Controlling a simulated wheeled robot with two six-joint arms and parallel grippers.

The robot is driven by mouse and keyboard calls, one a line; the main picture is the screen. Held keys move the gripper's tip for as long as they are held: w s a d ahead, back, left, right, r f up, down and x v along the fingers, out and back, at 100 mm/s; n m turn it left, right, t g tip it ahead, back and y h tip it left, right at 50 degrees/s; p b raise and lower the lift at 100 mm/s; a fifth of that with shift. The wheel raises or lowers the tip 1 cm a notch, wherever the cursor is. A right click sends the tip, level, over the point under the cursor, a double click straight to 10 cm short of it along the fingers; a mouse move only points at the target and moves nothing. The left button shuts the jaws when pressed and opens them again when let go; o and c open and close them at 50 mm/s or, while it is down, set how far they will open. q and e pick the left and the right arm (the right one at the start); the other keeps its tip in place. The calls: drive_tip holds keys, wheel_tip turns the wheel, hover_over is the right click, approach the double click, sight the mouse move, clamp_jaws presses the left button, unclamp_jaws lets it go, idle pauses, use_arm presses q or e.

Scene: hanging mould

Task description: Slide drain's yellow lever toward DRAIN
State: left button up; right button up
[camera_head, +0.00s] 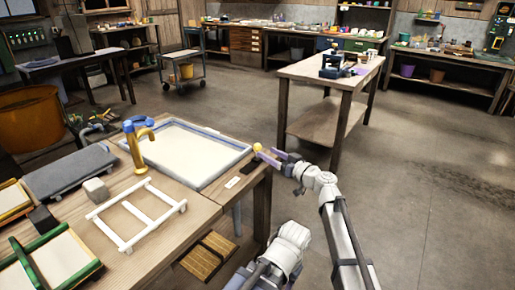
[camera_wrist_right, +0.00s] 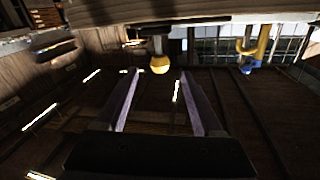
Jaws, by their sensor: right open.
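The yellow ball knob of the drain lever (camera_head: 257,147) is at the right edge of the white basin (camera_head: 190,150). In the right wrist view the yellow knob (camera_wrist_right: 160,65) lies just beyond my fingertips, centred between them. My right gripper (camera_head: 268,156) is open, with its purple fingers pointing at the knob. The right wrist view shows the two fingers (camera_wrist_right: 159,78) apart with nothing between them. I cannot tell whether either finger touches the knob. A small white plate (camera_head: 232,182) lies on the table beside the basin; its lettering is unreadable. My left gripper is not in view.
A yellow tap (camera_head: 138,145) stands at the basin's left. A white frame (camera_head: 135,215), a grey block (camera_head: 95,190) and a green-edged mould (camera_head: 55,262) lie on the table. A pipe (camera_head: 237,218) hangs below the table edge. The floor to the right is clear.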

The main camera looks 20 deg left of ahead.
sight(258, 147)
drive_tip(key=x, duration=0.6)
drive_tip(key=shift+w+a, duration=0.2)
drive_tip(key=shift+c, duration=0.2)
clamp_jaws()
idle(0.9)
